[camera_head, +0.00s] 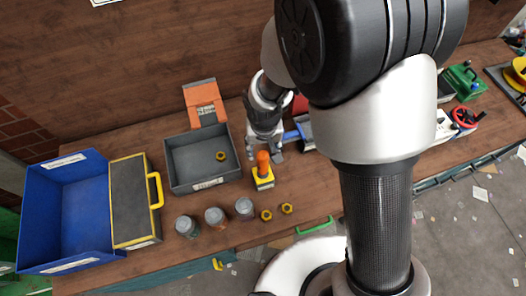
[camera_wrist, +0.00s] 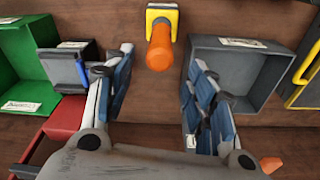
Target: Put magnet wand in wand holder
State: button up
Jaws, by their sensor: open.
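An orange cylindrical handle (camera_head: 263,158), which looks like the magnet wand, stands upright in a small yellow-edged block (camera_head: 263,182), apparently the wand holder. In the wrist view the orange handle (camera_wrist: 160,50) points toward the camera, with the yellow and grey block (camera_wrist: 162,15) behind it. My gripper (camera_head: 264,152) is just behind the handle in the head view. In the wrist view my gripper (camera_wrist: 160,60) is open, its two fingers well apart on either side of the handle and apparently not touching it. The wand's lower end is hidden in the block.
A grey tray (camera_head: 190,182) holding a yellow nut stands left of the block. Three lidded jars (camera_head: 215,217) and two loose yellow nuts (camera_head: 287,208) lie in front. A dark tray with a blue item (camera_wrist: 63,72) is on the other side. A blue bin (camera_head: 70,205) stands far left.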

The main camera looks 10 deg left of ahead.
jog(key=shift+s+r, duration=0.15)
jog(key=shift+r, duration=0.65)
jog(key=d+r+m+t, duration=0.1)
jog(key=d+r+m, duration=0.1)
jog(key=d+r, duration=1.1)
jog(key=s+d+r+m+t, duration=0.2)
jog(key=s+d+r, duration=0.8)
jog(key=s+r, duration=0.2)
jog(key=shift+s+d, duration=0.25)
jog(key=shift+s, duration=0.55)
